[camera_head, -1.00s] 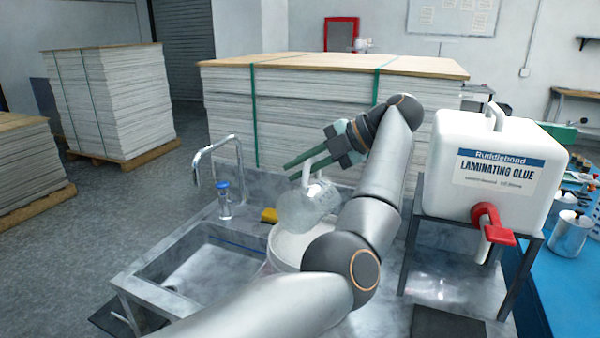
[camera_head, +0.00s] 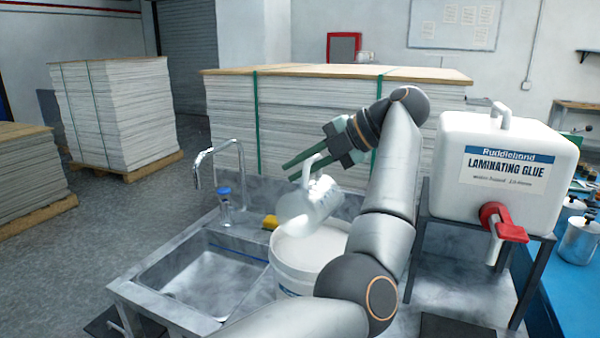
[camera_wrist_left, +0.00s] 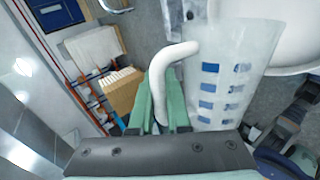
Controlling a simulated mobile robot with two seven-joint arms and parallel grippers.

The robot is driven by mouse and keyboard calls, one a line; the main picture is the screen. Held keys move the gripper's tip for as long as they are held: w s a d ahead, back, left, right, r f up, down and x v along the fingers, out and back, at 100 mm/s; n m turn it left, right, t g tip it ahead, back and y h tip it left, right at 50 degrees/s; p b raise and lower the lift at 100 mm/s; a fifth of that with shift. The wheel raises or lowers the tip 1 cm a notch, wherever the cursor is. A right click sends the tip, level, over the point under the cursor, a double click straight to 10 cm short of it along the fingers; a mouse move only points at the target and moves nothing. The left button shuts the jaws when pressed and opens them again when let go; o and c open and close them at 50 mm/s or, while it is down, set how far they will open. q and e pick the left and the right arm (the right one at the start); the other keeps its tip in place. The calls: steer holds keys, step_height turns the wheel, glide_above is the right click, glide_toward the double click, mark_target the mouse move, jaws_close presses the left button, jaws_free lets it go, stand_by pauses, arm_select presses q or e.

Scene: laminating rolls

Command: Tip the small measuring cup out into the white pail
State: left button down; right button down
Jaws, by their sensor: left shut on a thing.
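The small measuring cup (camera_head: 318,199) is clear, with a white handle (camera_head: 307,170). It hangs tilted above the white pail (camera_head: 292,278), its mouth toward the lower left and apart from the rim. My left gripper (camera_head: 290,172) has green fingers and is shut on the handle. In the left wrist view, the cup (camera_wrist_left: 232,80) with blue marks stands right of the fingers (camera_wrist_left: 160,108), and part of a white round rim, likely the pail (camera_wrist_left: 285,60), shows at the upper right. I cannot make out any liquid leaving the cup. My right gripper is not in view.
A steel sink (camera_head: 205,275) with a tap (camera_head: 205,160) lies left of the pail. A blue-capped bottle (camera_head: 225,208) and a yellow sponge (camera_head: 270,222) are behind it. A glue container (camera_head: 500,175) with a red tap stands at right. Stacked sheets (camera_head: 300,110) rise behind.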

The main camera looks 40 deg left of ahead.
arm_select(q)
steer(key=shift+s+d+n+t+b, duration=0.1)
steer(key=shift+s+n+t+b, duration=0.3)
steer(key=shift+b, duration=0.7)
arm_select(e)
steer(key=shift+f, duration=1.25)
arm_select(q)
steer(key=shift+s+r+p, duration=0.1)
steer(key=shift+r+p, duration=0.05)
steer(key=shift+p, duration=0.2)
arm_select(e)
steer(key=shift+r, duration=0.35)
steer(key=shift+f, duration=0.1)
